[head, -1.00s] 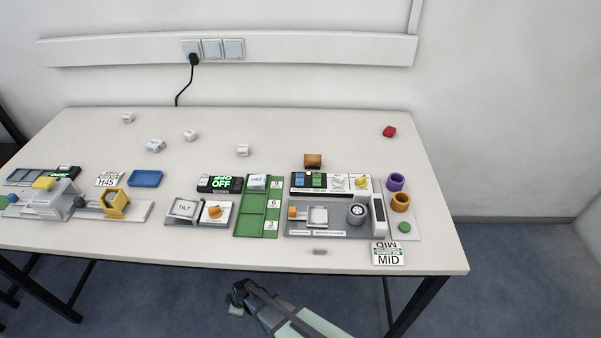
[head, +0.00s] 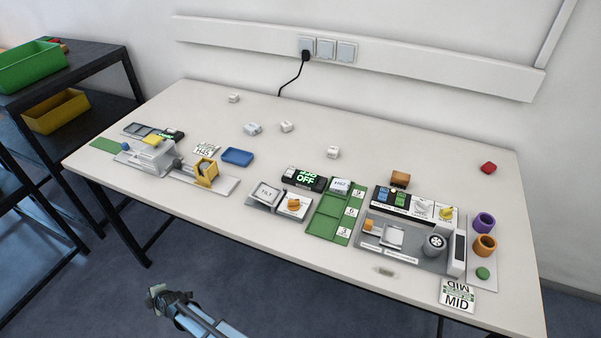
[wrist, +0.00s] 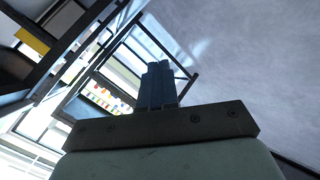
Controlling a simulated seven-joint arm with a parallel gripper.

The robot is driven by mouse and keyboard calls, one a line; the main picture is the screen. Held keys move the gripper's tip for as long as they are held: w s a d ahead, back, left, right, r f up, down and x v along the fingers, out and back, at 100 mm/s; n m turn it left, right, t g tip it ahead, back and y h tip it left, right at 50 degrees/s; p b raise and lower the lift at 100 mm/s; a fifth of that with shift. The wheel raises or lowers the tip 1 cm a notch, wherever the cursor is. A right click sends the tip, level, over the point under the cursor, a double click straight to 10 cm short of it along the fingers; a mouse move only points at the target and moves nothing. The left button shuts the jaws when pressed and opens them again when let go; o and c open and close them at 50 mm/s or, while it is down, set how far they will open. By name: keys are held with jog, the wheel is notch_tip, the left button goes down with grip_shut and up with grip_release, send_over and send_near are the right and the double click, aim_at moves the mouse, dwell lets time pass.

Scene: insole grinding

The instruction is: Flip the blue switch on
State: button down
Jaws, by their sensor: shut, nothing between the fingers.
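A small blue switch (head: 384,194) sits at the left end of a black and white panel at the right part of the table, beside a green switch (head: 401,199). It is too small to tell its position. My gripper (head: 158,295) is low at the bottom left of the head view, in front of the table and over the floor, far from the switch. In the wrist view my gripper's fingers (wrist: 158,85) are together with nothing between them. No switch or tabletop machine shows clearly in the wrist view.
The white table (head: 290,125) carries a TILT block (head: 266,194), a black display reading OFF (head: 305,178), a green tray (head: 329,215), a MID card (head: 457,297) and a blue tray (head: 237,156). A dark shelf with a green bin (head: 35,70) stands at left.

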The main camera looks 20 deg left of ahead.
jog(key=s+a+r+g, duration=0.1)
jog(key=s+a+r, duration=0.6)
jog(key=r, duration=0.4)
jog(key=w+d+r+m+g, duration=0.2)
jog(key=w+d+r+m, duration=0.15)
jog(key=w+r, duration=0.4)
jog(key=w+d+r+m+g+h, duration=0.1)
jog(key=w+d+r+m, duration=0.3)
jog(key=r, duration=0.6)
jog(key=w+d+r+m+g, duration=0.25)
jog(key=w+d+r, duration=0.25)
jog(key=w+r, duration=0.35)
notch_tip(320, 180, up, 15)
jog(key=m+t+h, duration=0.8)
jog(key=m+h, duration=0.1)
jog(key=m, duration=1)
send_over(385, 189)
jog(key=s, duration=0.3)
jog(key=shift+g, duration=0.25)
jog(key=f, duration=0.4)
jog(key=w+f, duration=0.1)
jog(key=f, duration=0.3)
jog(key=w+f, duration=0.1)
jog(key=f, duration=0.4)
jog(key=shift+w+f, duration=0.1)
jog(key=shift+w, duration=0.1)
